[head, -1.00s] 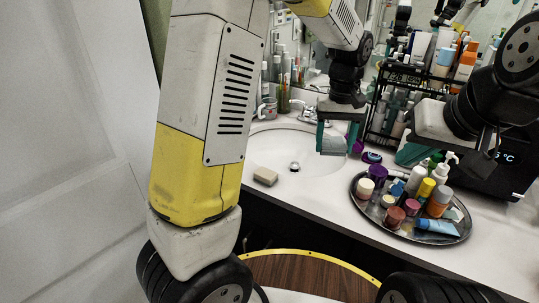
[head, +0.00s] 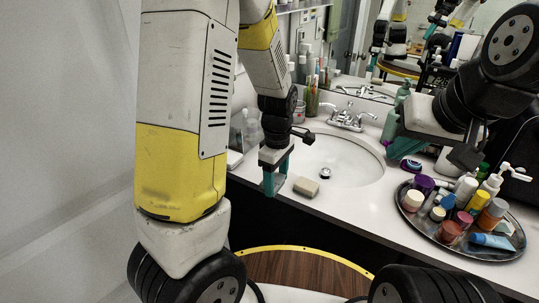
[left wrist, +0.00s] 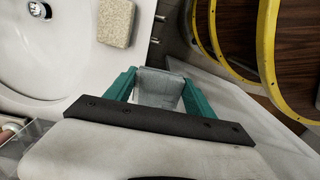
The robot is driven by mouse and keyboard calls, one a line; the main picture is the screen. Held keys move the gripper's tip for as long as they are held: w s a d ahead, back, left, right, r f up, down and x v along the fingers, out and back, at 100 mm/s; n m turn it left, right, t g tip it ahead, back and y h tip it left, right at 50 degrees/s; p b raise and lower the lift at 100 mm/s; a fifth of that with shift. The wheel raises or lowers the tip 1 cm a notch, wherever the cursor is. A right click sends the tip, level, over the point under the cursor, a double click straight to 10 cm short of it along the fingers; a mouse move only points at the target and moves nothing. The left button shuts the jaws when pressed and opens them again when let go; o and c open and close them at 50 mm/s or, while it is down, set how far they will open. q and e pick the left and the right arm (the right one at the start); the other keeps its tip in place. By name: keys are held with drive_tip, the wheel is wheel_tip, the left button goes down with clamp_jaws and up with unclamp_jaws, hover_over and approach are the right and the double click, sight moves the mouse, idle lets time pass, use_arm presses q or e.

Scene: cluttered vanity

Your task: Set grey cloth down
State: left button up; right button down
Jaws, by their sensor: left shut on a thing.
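The grey cloth (left wrist: 158,88) is a small folded grey piece clamped between the teal fingers of my left gripper (left wrist: 158,92) in the left wrist view. In the head view my left gripper (head: 275,180) points down near the counter's front edge, left of the soap bar; the cloth is hard to make out there. I cannot tell whether the cloth touches the counter. Part of my right gripper (head: 393,128) shows at the right, a teal finger beside its pale body; its opening is hidden.
A beige soap bar (head: 306,186) lies by the sink (head: 345,165); it also shows in the left wrist view (left wrist: 116,22). A round tray (head: 435,235) of bottles and jars stands at the right. A clear container (left wrist: 20,145) is at the lower left of the wrist view.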

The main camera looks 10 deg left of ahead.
use_arm(q)
drive_tip(key=w+a, duration=0.1)
drive_tip(key=w, duration=0.2)
drive_tip(key=w+a, duration=0.2)
drive_tip(key=w, duration=0.2)
drive_tip(key=w+a+f, duration=0.1)
drive_tip(key=w+a, duration=0.1)
drive_tip(key=w, duration=0.2)
drive_tip(key=shift+a+f, duration=0.1)
drive_tip(key=shift+a, duration=0.1)
drive_tip(key=shift+w+f, duration=0.1)
drive_tip(key=shift+f, duration=1.65)
drive_tip(key=shift+f, duration=0.1)
drive_tip(key=o, duration=1.4)
